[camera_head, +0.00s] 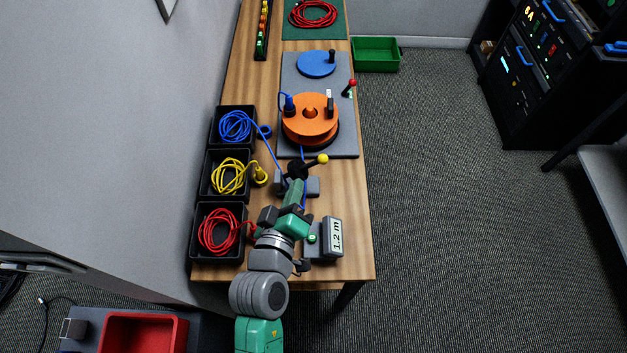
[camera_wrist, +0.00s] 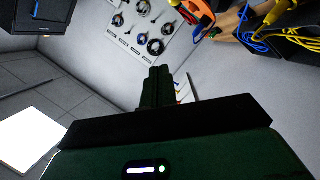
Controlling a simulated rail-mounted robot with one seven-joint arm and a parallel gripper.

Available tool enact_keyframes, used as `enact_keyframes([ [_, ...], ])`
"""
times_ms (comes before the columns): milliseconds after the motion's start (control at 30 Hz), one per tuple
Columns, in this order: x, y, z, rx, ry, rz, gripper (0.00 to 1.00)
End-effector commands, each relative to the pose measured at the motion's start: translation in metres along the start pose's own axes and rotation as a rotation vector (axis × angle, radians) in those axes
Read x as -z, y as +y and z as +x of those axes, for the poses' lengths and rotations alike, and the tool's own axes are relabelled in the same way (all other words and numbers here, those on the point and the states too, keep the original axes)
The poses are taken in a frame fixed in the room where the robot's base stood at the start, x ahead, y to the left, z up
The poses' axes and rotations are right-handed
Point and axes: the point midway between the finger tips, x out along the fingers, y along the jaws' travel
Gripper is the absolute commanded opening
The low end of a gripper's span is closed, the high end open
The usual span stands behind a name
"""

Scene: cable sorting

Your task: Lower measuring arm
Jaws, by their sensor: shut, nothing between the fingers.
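The measuring arm is a black lever with a yellow knob (camera_head: 322,159), on a small grey measuring unit (camera_head: 313,186) near the middle of the bench in the head view. The lever points to the right and looks raised, though its exact angle is hard to tell from above. A blue cable (camera_head: 269,149) runs from the blue coil to this unit. My gripper (camera_head: 295,186) is over the unit, just below the lever in the picture, and hides part of it. Its fingers are shut and empty in the wrist view (camera_wrist: 158,75). I cannot tell whether they touch the unit.
An orange reel (camera_head: 298,103) stands on a grey plate beyond the unit. Black bins with blue, yellow (camera_head: 225,181) and red cables line the left edge. A display (camera_head: 336,236) reading 1.2 m sits at right. The wall is close on the left; floor is open on the right.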

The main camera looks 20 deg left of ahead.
Motion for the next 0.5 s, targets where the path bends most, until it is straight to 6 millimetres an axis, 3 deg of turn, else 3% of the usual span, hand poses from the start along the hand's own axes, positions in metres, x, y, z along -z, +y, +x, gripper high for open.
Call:
enact_keyframes([
  [33,-0.013,-0.021,-0.001,0.017,-0.005,-0.022,0.00],
  [133,-0.021,-0.038,-0.004,0.036,-0.009,-0.056,0.00],
  [500,-0.021,-0.041,-0.005,0.041,-0.010,-0.065,0.00],
])
